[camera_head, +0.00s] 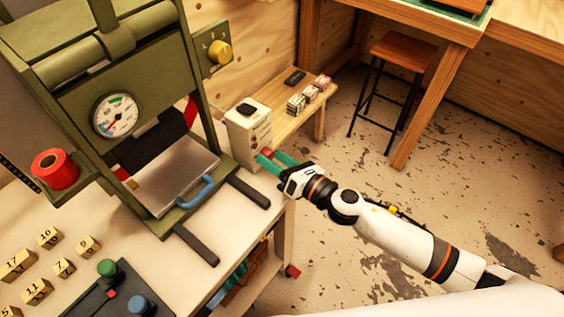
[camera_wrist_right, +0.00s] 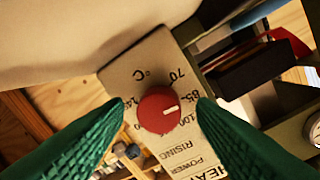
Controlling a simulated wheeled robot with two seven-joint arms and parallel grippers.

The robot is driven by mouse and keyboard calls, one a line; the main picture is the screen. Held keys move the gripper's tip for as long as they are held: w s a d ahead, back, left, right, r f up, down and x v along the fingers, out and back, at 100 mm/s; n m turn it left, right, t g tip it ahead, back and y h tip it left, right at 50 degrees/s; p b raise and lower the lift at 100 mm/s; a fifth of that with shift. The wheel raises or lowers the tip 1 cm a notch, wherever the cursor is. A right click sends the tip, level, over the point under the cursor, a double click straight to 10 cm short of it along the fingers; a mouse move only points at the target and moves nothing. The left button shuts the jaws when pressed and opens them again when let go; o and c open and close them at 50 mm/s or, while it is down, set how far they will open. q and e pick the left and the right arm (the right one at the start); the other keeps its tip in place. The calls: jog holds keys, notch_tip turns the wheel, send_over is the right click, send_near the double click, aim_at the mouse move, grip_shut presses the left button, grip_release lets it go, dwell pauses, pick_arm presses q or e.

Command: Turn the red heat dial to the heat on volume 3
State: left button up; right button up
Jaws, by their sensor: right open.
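The heat control box (camera_head: 243,135) is a cream box at the right end of the press bench. Its red dial (camera_wrist_right: 160,110) shows in the wrist view, on a panel marked with degrees and the words RISING, POWER and HEAT. The dial's white mark points right, toward the 85 and 100 markings; the exact setting is hard to tell. My right gripper (camera_head: 268,161) reaches the box front, and in the wrist view its green fingers (camera_wrist_right: 160,107) are open on either side of the dial. Whether they touch it is unclear. My left gripper is not in view.
A green press (camera_head: 150,75) with a gauge (camera_head: 115,115) and yellow knob (camera_head: 217,51) stands left of the box. A low wooden shelf (camera_head: 290,125) with small blocks lies behind it. A stool (camera_head: 398,55) stands farther back, with open floor to the right.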

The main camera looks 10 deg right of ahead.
jog(key=b+v, duration=0.3)
jog(key=v, duration=0.9)
jog(key=shift+a, duration=0.15)
jog(key=w+a+n, duration=0.2)
jog(key=w, duration=0.1)
jog(key=w+a+n+b, duration=0.1)
jog(key=w+a+n, duration=0.1)
jog(key=w+a, duration=0.1)
jog(key=w+a+n+b, duration=0.1)
jog(key=w+a+n, duration=0.1)
jog(key=w+n, duration=0.1)
jog(key=shift+a+f+t, duration=0.3)
jog(key=shift+a+f, duration=0.1)
dwell(0.4)
